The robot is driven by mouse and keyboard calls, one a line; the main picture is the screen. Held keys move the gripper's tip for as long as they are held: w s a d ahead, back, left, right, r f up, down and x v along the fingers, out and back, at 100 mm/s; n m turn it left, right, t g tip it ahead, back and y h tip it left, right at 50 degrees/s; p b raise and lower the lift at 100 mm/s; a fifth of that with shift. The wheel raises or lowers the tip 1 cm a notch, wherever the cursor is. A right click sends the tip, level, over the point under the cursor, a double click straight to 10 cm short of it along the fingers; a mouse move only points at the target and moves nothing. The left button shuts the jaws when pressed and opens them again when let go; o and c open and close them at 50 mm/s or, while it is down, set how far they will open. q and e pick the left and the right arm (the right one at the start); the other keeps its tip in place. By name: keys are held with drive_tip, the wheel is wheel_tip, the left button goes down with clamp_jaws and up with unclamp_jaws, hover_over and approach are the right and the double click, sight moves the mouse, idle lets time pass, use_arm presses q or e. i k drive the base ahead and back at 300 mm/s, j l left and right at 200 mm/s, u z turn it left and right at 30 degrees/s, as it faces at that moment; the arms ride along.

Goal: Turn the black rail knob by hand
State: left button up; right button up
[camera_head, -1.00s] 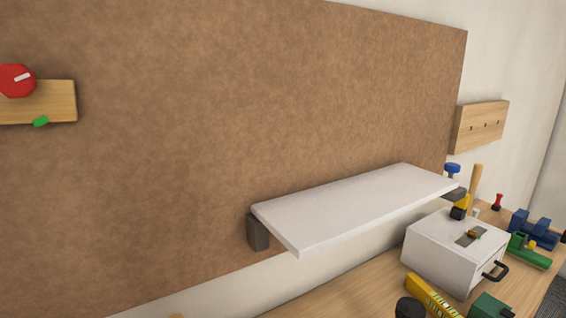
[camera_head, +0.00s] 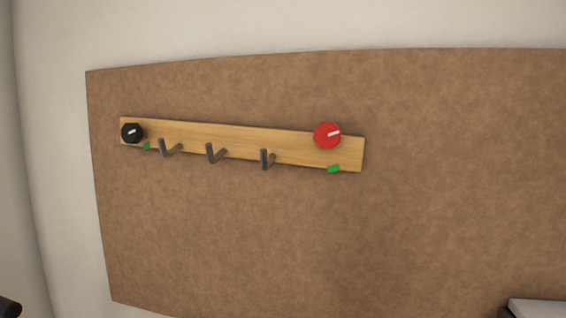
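The black rail knob (camera_head: 132,132) is at the left end of a wooden rail (camera_head: 230,140) on the brown board. A white mark on its face points up and to the right. A small green marker (camera_head: 146,146) sits just below and right of it. Neither of my grippers shows in the view, and nothing touches the knob.
A red knob (camera_head: 327,135) with a white mark is at the rail's right end, with a green marker (camera_head: 334,168) below it. Three grey hooks (camera_head: 212,153) stick out between the knobs. A white shelf's corner (camera_head: 537,308) shows at the lower right.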

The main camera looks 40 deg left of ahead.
sight(132, 133)
drive_tip(key=u, duration=0.45)
drive_tip(key=k+j+u, duration=0.1)
drive_tip(key=u, duration=0.35)
drive_tip(key=k+u, duration=0.1)
drive_tip(key=u, duration=0.35)
drive_tip(key=j+u, duration=0.15)
drive_tip(key=u, duration=0.3)
drive_tip(key=z, duration=1.95)
drive_tip(key=u, duration=2)
